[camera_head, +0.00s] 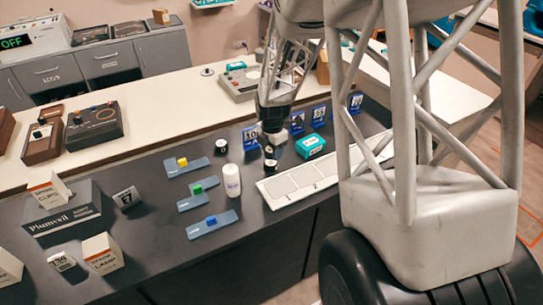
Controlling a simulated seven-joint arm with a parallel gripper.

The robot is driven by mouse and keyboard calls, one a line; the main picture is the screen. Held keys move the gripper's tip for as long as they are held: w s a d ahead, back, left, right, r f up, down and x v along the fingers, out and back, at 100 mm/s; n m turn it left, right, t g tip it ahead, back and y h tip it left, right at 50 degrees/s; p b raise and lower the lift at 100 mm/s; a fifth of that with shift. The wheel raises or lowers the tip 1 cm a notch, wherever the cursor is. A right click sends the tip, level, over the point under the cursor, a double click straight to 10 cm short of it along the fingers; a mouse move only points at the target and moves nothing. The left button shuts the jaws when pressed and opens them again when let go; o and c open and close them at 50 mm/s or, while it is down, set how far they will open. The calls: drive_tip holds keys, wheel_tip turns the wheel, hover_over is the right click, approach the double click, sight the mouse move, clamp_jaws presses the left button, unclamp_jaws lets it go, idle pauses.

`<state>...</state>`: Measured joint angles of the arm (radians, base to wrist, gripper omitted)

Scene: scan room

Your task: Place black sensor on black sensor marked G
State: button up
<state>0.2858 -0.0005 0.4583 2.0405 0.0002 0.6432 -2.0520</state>
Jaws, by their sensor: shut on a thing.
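My gripper (273,134) points down over the dark counter (150,205), near its middle. It is shut on a small black sensor, which is mostly lost against the dark fingers. A black sensor with a pale top (270,164) sits just below the fingertips; I cannot tell whether the two touch. Another black sensor with a white top (221,146) stands apart to the left. The markings on the sensors are too small to read, so I cannot tell which is marked G.
A white bottle (232,180) stands left of and nearer than the gripper. Blue trays with yellow (183,162), green and blue blocks lie further left. A white segmented tray (305,178) lies to the right, with a teal box (310,146) behind it. Blue number cards (251,137) stand behind.

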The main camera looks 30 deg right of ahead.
sight(272, 162)
drive_tip(key=shift+w, duration=0.25)
drive_tip(key=shift+w+d+f, duration=0.1)
drive_tip(key=shift+f, duration=1.7)
drive_tip(key=shift+f, duration=0.1)
drive_tip(key=o, duration=1)
drive_tip(key=shift+c, duration=0.2)
wheel_tip(272, 162, up, 12)
drive_tip(key=shift+r, duration=0.1)
